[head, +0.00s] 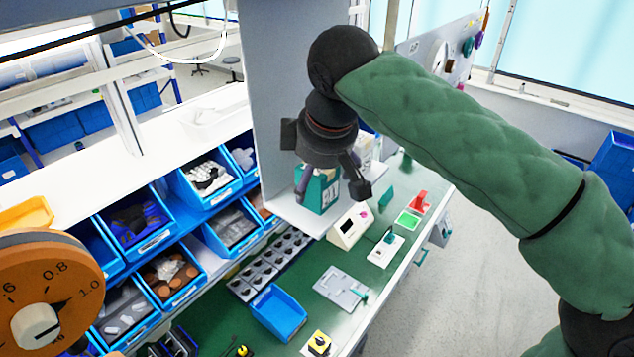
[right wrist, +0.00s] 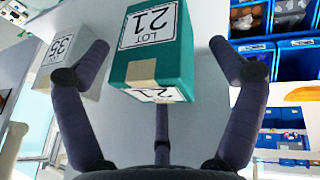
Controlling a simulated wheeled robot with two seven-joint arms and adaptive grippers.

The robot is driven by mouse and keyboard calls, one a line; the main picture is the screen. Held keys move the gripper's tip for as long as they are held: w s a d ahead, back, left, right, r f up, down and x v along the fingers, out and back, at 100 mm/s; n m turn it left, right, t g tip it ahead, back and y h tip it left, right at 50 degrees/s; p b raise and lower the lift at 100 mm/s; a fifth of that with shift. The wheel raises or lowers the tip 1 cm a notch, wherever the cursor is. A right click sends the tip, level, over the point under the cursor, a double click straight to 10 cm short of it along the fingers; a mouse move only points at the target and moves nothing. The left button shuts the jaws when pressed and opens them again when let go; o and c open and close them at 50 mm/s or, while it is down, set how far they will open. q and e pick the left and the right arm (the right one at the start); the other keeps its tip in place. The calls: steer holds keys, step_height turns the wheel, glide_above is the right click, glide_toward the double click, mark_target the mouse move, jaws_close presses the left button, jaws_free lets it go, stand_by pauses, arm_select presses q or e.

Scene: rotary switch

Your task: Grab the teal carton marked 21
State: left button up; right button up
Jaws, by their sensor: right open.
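The teal carton marked 21 (head: 321,192) stands on a white shelf in the head view, partly hidden behind my right gripper (head: 331,188). In the right wrist view the teal carton (right wrist: 165,67) shows its white "LOT 21" labels and a tan tape strip. It appears between the two side fingers of the open right gripper (right wrist: 157,47), with a gap on both sides. The third finger points at it from below in that picture. I see no contact; how deep the carton sits between the fingers is hard to tell. My left gripper is not in view.
A white carton marked 35 (right wrist: 75,66) stands left of the teal one in the right wrist view, close to the left finger. A grey upright panel (head: 277,100) rises beside the shelf. Blue bins (head: 130,225) and a green bench with switch devices (head: 341,288) lie around and below.

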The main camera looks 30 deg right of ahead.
steer(key=shift+s, duration=0.15)
steer(key=c, duration=1.7)
steer(key=shift+r, duration=0.15)
